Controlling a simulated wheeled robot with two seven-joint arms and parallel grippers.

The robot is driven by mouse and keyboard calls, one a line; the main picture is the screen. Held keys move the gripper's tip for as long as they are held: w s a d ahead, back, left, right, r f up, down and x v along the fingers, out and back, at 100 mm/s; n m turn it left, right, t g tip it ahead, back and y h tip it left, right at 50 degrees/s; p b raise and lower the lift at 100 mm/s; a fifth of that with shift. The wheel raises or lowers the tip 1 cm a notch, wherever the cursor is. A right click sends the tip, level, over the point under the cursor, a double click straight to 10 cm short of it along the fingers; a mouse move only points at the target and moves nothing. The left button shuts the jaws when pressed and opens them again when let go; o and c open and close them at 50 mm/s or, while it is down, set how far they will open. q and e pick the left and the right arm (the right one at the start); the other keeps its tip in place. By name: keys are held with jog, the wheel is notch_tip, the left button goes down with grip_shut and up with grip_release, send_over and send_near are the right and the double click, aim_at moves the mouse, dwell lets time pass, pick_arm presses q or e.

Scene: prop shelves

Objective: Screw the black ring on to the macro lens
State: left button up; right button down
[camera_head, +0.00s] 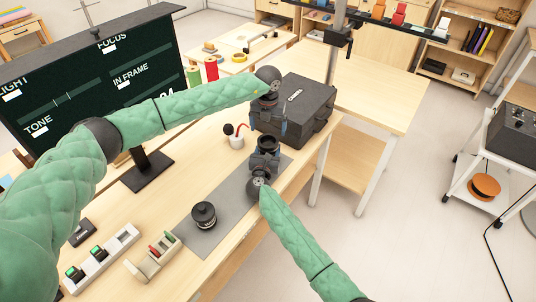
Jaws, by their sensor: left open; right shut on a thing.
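A squat black round piece (204,214) stands on the grey mat (208,237). Another dark cylindrical piece (267,143) with a round, ring-like top is at the mat's far end. Which of the two is the macro lens and which the black ring is too small to tell. My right gripper (264,158) is shut on the dark cylindrical piece, its fingers partly hiding it. My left gripper (269,101) is open and empty, farther back in front of the black case, apart from both pieces.
The black case (305,108) stands behind the grippers. A white cup (235,138) with tools is left of the held piece. A monitor (90,80) stands at the left. A small rack (153,258) and a white strip (103,260) with small items lie in front.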

aim_at(268, 143)
pick_arm(q)
jog(key=shift+f, duration=3.2)
jog(key=c, duration=1)
jog(key=m, duration=0.8)
jog(key=shift+m, duration=0.3)
jog(key=o, duration=1.1)
jog(key=shift+r, duration=2.25)
jog(key=shift+r, duration=0.1)
jog(key=shift+c, duration=0.5)
